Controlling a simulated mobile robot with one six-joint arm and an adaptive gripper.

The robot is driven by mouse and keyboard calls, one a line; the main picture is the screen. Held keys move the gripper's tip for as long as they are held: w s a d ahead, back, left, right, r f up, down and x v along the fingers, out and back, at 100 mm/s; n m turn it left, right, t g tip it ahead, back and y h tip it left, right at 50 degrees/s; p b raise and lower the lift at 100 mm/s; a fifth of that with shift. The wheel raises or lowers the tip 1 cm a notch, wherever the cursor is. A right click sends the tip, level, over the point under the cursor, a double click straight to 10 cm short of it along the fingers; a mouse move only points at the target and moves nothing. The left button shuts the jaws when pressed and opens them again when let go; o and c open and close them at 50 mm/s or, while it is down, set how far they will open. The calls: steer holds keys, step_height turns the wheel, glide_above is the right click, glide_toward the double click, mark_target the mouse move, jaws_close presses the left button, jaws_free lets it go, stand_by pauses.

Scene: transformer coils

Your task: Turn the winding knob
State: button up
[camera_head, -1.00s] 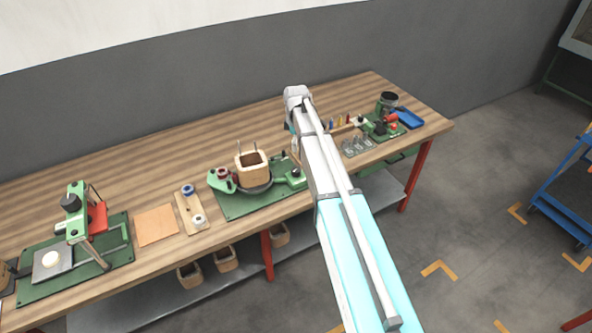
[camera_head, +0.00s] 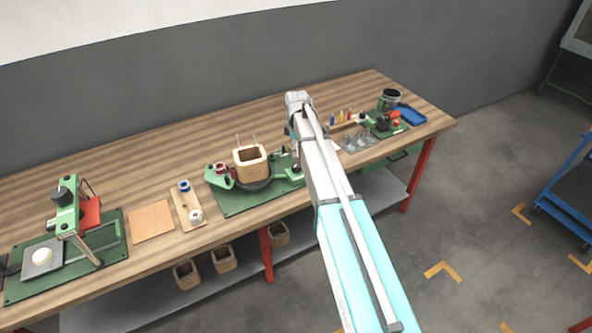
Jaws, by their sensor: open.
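The winding station stands on a green base plate (camera_head: 232,207) at the middle of the bench. A square wooden former (camera_head: 250,161) sits on its dark round turntable (camera_head: 256,185). A green arm (camera_head: 284,162) reaches right from it, with a small dark knob (camera_head: 296,168) at its right end, close beside my arm; this looks like the winding knob. My wrist is above and behind the station's right end. My gripper (camera_head: 293,146) points down there, mostly hidden behind my own arm. It is open, and I cannot tell whether it touches the knob.
A wooden strip with spools (camera_head: 187,206), a tan sheet (camera_head: 151,222) and a green press (camera_head: 66,215) stand to the left. Right of my arm are a clear tray (camera_head: 357,141), a red-and-green fixture (camera_head: 388,124) and a blue tray (camera_head: 410,115). The back of the bench is clear.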

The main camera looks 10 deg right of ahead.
mark_target(296, 165)
steer(key=shift+f+b, duration=4)
steer(key=shift+f, duration=0.3)
steer(key=c, duration=1.2)
